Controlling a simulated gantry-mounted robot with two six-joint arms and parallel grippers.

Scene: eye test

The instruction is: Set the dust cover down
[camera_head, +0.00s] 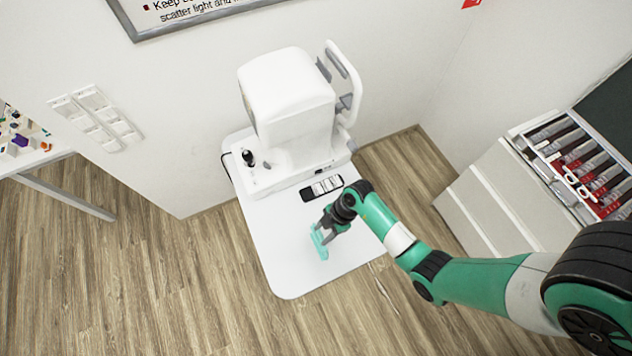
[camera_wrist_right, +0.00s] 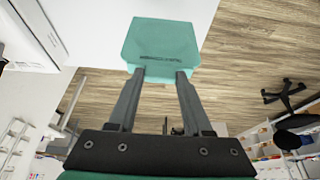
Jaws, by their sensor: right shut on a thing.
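A small teal cover, which I take for the dust cover (camera_head: 318,243), is at the tip of my right gripper (camera_head: 327,231). In the right wrist view, the cover (camera_wrist_right: 160,38) is a teal piece with a dark slot, and both fingers of my right gripper (camera_wrist_right: 160,74) are shut on its near edge. In the head view it is over the front part of the white table (camera_head: 285,272). I cannot tell whether it touches the tabletop. My left gripper is not in view.
A white eye-test instrument (camera_head: 290,105) stands at the back of the table. A dark phone-like device (camera_head: 322,188) lies in front of it. A cabinet (camera_head: 508,195) with a case of lenses (camera_head: 580,165) is at the right. The table's front left is clear.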

